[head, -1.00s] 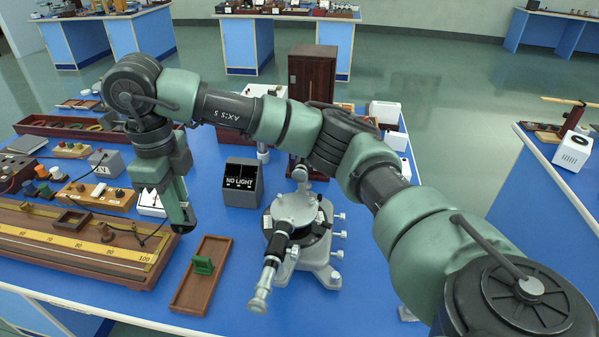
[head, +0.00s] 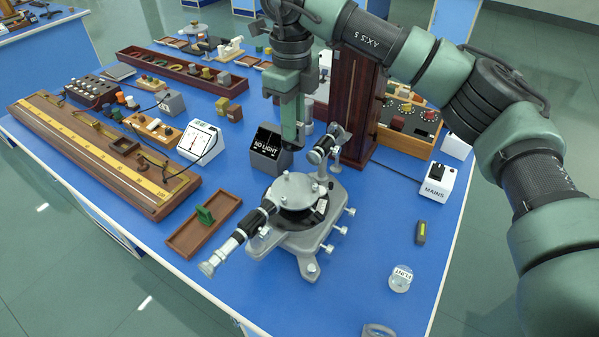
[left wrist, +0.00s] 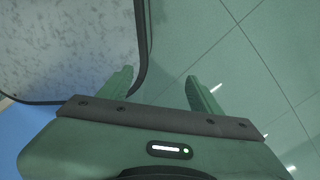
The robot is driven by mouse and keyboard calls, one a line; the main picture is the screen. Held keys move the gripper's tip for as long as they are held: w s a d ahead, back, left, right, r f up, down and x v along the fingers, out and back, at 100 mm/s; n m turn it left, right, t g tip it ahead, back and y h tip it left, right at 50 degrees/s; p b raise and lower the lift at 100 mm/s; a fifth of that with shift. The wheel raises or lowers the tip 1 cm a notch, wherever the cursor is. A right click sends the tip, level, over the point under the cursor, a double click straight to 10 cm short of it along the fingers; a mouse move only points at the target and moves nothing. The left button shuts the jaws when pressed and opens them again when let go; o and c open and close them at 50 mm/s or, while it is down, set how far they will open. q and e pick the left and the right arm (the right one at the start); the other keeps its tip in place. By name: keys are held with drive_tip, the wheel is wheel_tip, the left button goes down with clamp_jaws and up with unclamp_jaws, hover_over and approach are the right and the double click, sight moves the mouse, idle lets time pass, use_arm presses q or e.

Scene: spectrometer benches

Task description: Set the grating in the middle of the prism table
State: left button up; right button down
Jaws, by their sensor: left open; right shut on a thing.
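The prism table (head: 290,190) is the round grey disc on top of the grey spectrometer, right of the wooden tray in the head view. My right gripper (head: 293,138) points down above and behind the prism table, in front of the dark lamp box. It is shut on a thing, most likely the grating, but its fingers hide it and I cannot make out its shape. No grating shows on the prism table. My left gripper (left wrist: 163,88) is open and empty in the left wrist view, over the floor beside a pale speckled surface.
The spectrometer's telescope (head: 238,237) sticks out front left. A wooden tray (head: 182,240) holds a green stand (head: 204,215). The "NO LIGHT" box (head: 268,152) and a tall dark wooden cabinet (head: 357,110) stand behind.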

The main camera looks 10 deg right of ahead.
wheel_tip(320, 180, down, 10)
drive_tip(key=shift+d+r+p, duration=0.15)
drive_tip(key=shift+r+p, duration=0.1)
drive_tip(key=shift+p, duration=0.7)
wheel_tip(320, 180, down, 4)
drive_tip(key=shift+r+p, duration=0.1)
drive_tip(key=shift+p, duration=0.5)
drive_tip(key=shift+f, duration=0.35)
use_arm(q)
drive_tip(key=r, duration=0.1)
drive_tip(key=d+r, duration=0.1)
drive_tip(key=r, duration=0.1)
drive_tip(key=shift+r, duration=0.1)
use_arm(e)
drive_tip(key=c, duration=1.5)
unclamp_jaws()
drive_tip(key=shift+o, duration=0.2)
drive_tip(key=shift+r, duration=0.15)
wheel_tip(320, 180, up, 12)
drive_tip(key=b, duration=0.3)
use_arm(q)
wheel_tip(320, 180, down, 3)
drive_tip(key=shift+r, duration=0.2)
